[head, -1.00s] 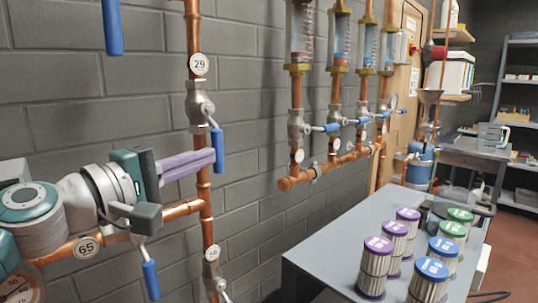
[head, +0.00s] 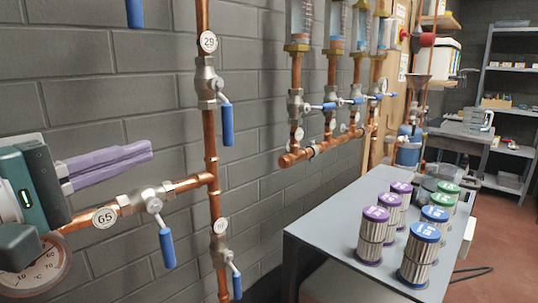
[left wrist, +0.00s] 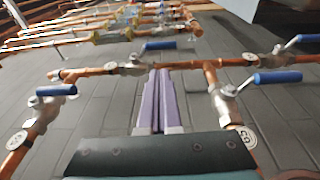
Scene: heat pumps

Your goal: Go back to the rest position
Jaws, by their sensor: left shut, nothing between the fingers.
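My left gripper (head: 148,150) comes in from the left in the head view, with its purple fingers pointing right. The fingers are shut with nothing between them. They are in front of the grey block wall, above the pipe with tag 65 (head: 104,217), and appear apart from it. In the left wrist view the gripper (left wrist: 160,75) points toward the copper pipes, its two fingers close together. My right gripper is not in view.
A vertical copper pipe with valve 29 (head: 207,85) and a blue-handled valve (head: 153,203) are close to the gripper. A gauge (head: 38,270) is below it. A grey table (head: 325,240) with several filter cartridges (head: 372,238) stands to the right.

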